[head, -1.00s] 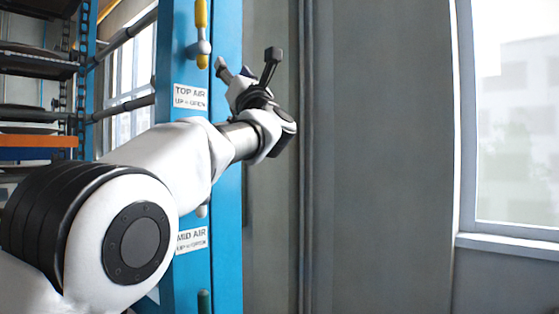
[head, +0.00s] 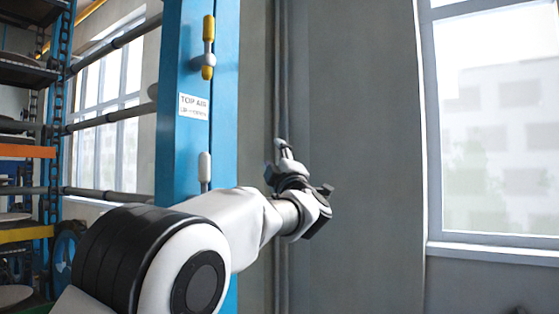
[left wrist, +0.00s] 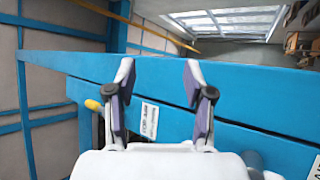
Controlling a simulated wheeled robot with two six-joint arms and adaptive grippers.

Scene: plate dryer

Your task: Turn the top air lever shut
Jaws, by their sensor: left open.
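The top air lever (head: 208,30) has a yellow handle and stands upright on the blue post, above the "TOP AIR" label (head: 193,106). In the left wrist view a yellow lever end (left wrist: 94,105) shows left of the fingers, and a label (left wrist: 149,120) shows between them. My left gripper (head: 304,168) is open and empty, lower than the lever and to its right in the head view. Its two spread fingers also show in the left wrist view (left wrist: 159,76). It is apart from the lever. My right gripper is not in view.
The blue post (head: 225,90) carries another lever with a pale handle (head: 205,168) below the label. A rack with shelves (head: 25,151) stands at the left. A grey wall (head: 360,120) and a window (head: 495,120) are at the right.

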